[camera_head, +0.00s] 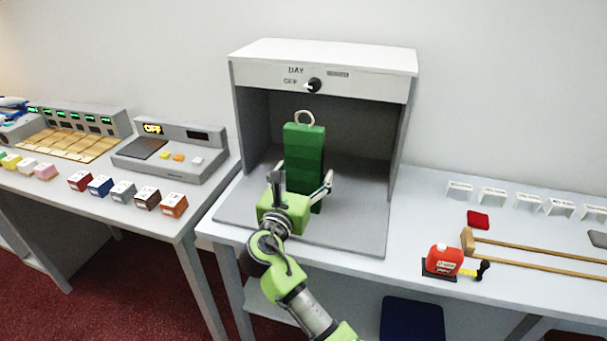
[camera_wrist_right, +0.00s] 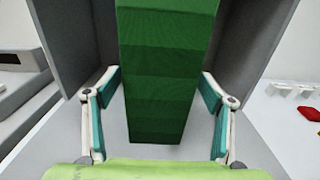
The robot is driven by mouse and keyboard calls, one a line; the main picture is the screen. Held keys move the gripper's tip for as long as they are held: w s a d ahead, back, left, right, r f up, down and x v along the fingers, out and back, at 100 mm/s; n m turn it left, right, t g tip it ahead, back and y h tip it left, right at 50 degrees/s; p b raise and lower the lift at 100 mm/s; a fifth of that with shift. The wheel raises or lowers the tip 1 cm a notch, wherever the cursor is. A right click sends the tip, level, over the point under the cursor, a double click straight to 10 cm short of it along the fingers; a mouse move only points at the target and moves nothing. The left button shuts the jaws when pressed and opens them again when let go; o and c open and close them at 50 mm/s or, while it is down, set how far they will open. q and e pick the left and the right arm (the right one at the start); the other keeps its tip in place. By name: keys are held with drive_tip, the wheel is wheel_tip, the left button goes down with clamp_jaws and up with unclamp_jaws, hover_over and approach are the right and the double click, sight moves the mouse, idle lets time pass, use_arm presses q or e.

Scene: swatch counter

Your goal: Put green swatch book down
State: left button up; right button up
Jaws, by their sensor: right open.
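The green swatch book (camera_head: 305,158) is a tall block in bands of green with a ring at its top. It stands upright inside the grey light booth (camera_head: 240,205), whose front panel reads DAY and OFF. My right gripper (camera_head: 302,190) is at the booth's opening, with its fingers on either side of the book's lower part. In the right wrist view the book (camera_wrist_right: 165,75) is between the open fingers (camera_wrist_right: 160,110), with a gap on both sides. The book's base is partly hidden by my gripper in the head view. My left gripper is not in view.
Left of the booth, a counter (camera_head: 150,217) holds a device with an OFF display (camera_head: 170,150) and several colored blocks. To the right are a red tape-measure-like object (camera_head: 443,260), a wooden frame (camera_head: 530,250) and a small red swatch (camera_head: 478,219). The booth floor around the book is clear.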

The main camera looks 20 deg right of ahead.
drive_tip(key=p+v, duration=0.4)
drive_tip(key=v, duration=0.8)
drive_tip(key=shift+p, duration=0.35)
drive_tip(key=shift+w, duration=0.1)
idle(1.3)
